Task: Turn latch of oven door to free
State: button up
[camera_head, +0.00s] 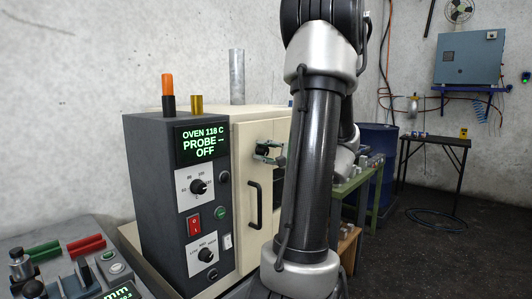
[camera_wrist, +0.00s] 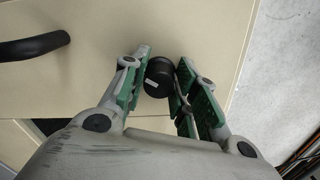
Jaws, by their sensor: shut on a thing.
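The beige oven (camera_head: 250,130) stands in the middle of the head view, its door (camera_head: 243,165) facing right with a black bar handle (camera_head: 254,205). My gripper (camera_head: 268,152) is at the upper part of the door, and my arm hides the door's right side. In the wrist view my gripper (camera_wrist: 163,84) has its green-padded fingers on both sides of a round black latch knob (camera_wrist: 158,76) on the cream door face. It is shut on this knob. A small pale mark shows on the knob. The black door handle (camera_wrist: 35,46) shows at the upper left.
The oven's dark control panel (camera_head: 195,200) reads "OVEN 118 C PROBE -- OFF". A grey console (camera_head: 70,270) with red and green grips stands at the lower left. A blue drum (camera_head: 376,160) and a green-framed table (camera_head: 360,180) stand behind my arm.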

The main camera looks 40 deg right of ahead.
jog(key=n, duration=0.7)
jog(key=shift+f, duration=0.15)
dwell(0.4)
jog(key=o, duration=1)
jog(key=shift+s, duration=0.1)
jog(key=s, duration=0.8)
jog(key=s+d, duration=0.1)
jog(key=s, duration=0.2)
jog(key=shift+s, duration=0.4)
